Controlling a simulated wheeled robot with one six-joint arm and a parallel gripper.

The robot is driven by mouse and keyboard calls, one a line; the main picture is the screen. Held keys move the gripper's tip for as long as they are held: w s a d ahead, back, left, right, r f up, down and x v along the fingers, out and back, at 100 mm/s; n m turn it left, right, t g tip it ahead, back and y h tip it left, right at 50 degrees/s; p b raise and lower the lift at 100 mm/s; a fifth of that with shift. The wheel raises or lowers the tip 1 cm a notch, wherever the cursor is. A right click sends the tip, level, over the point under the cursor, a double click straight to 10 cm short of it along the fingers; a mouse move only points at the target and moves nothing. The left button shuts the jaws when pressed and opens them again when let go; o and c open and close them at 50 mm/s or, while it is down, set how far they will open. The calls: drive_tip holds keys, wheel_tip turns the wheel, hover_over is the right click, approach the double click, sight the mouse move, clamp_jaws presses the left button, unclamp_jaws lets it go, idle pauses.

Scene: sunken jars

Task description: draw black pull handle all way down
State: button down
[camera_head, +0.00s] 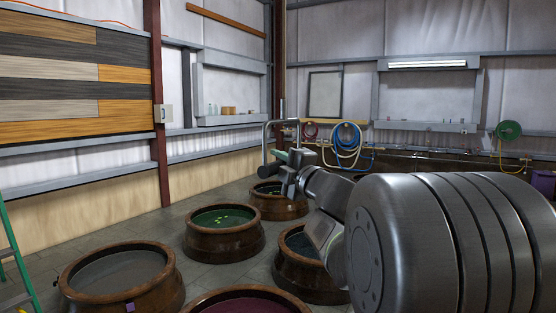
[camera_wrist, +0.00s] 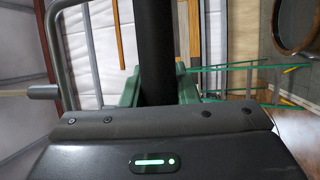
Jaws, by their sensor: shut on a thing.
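The black pull handle (camera_wrist: 155,45) is a thick dark bar in the wrist view, running from the top edge down between the green fingers of my gripper (camera_wrist: 158,85). My gripper is shut on it. In the head view my gripper (camera_head: 284,158) is at the end of my arm, beside a bent grey metal pipe and above the vats. The bent grey pipe (camera_wrist: 60,60) also shows at the left of the wrist view, apart from the fingers.
Several round brown vats stand below on the tiled floor, including one with green liquid (camera_head: 224,217) and one with grey liquid (camera_head: 118,270). A red-brown post (camera_head: 156,100) stands to the left. A green ladder (camera_head: 12,265) is at the left edge. Coiled hoses (camera_head: 345,145) hang on the back wall.

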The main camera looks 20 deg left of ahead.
wheel_tip(320, 180, down, 10)
drive_tip(key=b, duration=0.6)
drive_tip(key=shift+r+b, duration=0.15)
drive_tip(key=shift+b, duration=0.15)
drive_tip(key=c, duration=1.1)
unclamp_jaws()
drive_tip(key=v, duration=1.4)
drive_tip(key=shift+a, duration=0.1)
drive_tip(key=shift+a, duration=0.1)
